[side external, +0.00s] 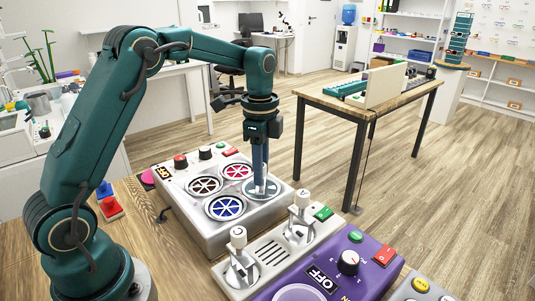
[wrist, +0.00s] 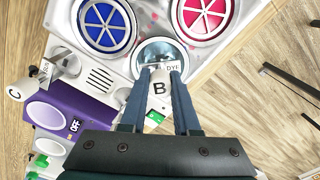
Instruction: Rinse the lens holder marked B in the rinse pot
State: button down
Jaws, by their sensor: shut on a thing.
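My gripper (side external: 261,181) points straight down over the round pot with pale, clear contents (side external: 272,188) at the right corner of the grey pot unit. In the wrist view, my gripper (wrist: 161,76) is shut on the white lens holder marked B (wrist: 158,88). The holder's letter faces the camera. Its lower end is over or in the pale pot (wrist: 158,50); I cannot tell how deep. A label reading "DYE" lies by that pot. I cannot read which pot is marked for rinsing.
Blue (side external: 225,207), red (side external: 236,172) and dark red (side external: 204,186) spoked pots share the unit. A holder marked C (side external: 238,238) and another holder (side external: 302,199) stand on a grey unit in front. A purple unit (side external: 377,253) reads OFF. A wooden table (side external: 412,97) stands behind.

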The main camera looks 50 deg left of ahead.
jog(key=shift+f, duration=0.55)
dwell(3.2)
jog(key=shift+r, duration=3.75)
